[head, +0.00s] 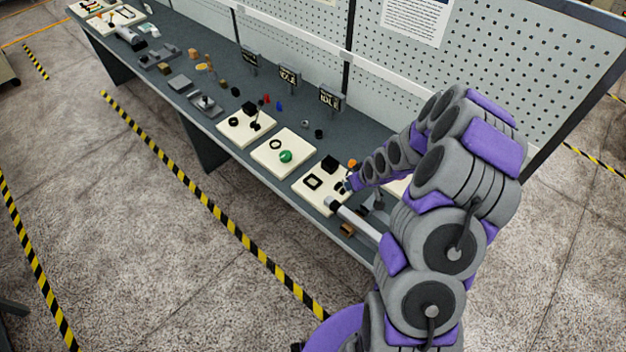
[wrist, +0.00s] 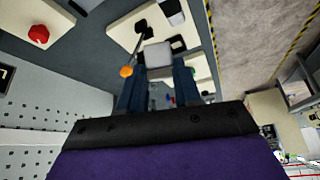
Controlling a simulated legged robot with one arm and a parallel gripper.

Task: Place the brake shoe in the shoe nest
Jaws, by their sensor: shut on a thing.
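A pale grey block, which I take to be the brake shoe (wrist: 158,54), sits between the two fingertips of my gripper (wrist: 157,72) in the wrist view. My gripper (head: 346,184) is shut on it, low over the right part of a cream board (head: 305,202) in the head view. A black square frame (head: 313,182), perhaps the shoe nest, lies on that board, left of my gripper. In the wrist view a dark-rimmed recess (wrist: 178,43) shows just right of the block, partly hidden. The block is too small to make out in the head view.
An orange knob (head: 352,162) and a black block (head: 330,164) stand close behind my gripper. Another cream board (head: 268,158) with a green round part (head: 286,156) lies to the left. Small display stands (head: 329,97) and a pegboard wall (head: 300,52) bound the back.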

